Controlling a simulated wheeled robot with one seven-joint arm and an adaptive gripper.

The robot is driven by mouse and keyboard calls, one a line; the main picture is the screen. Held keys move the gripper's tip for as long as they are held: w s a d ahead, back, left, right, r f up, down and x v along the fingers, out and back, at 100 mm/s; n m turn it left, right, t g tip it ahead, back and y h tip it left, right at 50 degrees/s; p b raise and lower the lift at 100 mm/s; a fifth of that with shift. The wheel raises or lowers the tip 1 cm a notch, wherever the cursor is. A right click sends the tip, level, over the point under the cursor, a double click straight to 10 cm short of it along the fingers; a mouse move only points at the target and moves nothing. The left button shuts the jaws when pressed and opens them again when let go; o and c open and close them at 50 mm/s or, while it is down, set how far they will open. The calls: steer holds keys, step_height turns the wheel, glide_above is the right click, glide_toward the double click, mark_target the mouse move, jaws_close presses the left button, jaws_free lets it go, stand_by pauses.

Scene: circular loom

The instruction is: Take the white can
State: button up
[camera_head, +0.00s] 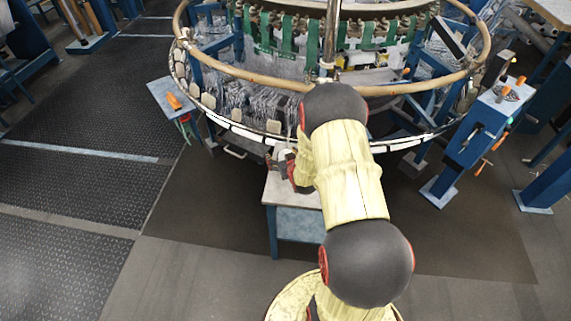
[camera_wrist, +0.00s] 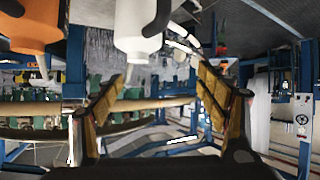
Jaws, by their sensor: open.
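The white can (camera_wrist: 138,28) hangs down from the top edge in the wrist view, with a dark patch on its side and a narrow tip below; its far end is cut off. My gripper (camera_wrist: 162,80) is open, its two yellowish fingers spread on either side below the can in that picture. Nothing shows between the pads. In the head view my gripper (camera_head: 277,160) is at the left of my arm, over the small table (camera_head: 290,219). A small whitish patch shows beside it, too small and covered to identify surely.
An orange can (camera_wrist: 27,42) is left of the white one in the wrist view. The circular loom's ring (camera_head: 235,127) stands close behind the table. A blue stand (camera_head: 170,97) with an orange item is at left. Dark floor lies open at left.

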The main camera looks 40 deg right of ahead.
steer(key=shift+m+t+h, duration=0.3)
steer(key=shift+m+t, duration=0.1)
steer(key=shift+t, duration=0.1)
steer(key=s+f, duration=0.1)
steer(key=f, duration=0.1)
steer(key=s+d+f, duration=0.1)
steer(key=f, duration=0.1)
steer(key=s+f, duration=0.2)
steer(key=f, duration=0.1)
steer(key=shift+d, duration=0.35)
steer(key=shift+d+f, duration=0.1)
steer(key=shift+f, duration=0.15)
steer(key=b+x, duration=0.2)
steer(key=x, duration=0.4)
steer(key=shift+w+d+f, duration=0.15)
steer(key=shift+w+f, duration=0.05)
steer(key=shift+w, duration=0.15)
steer(key=shift+w+d, duration=0.15)
steer(key=shift+w, duration=0.2)
steer(key=shift+c, duration=1.2)
steer(key=c, duration=1.1)
steer(key=shift+c, duration=0.7)
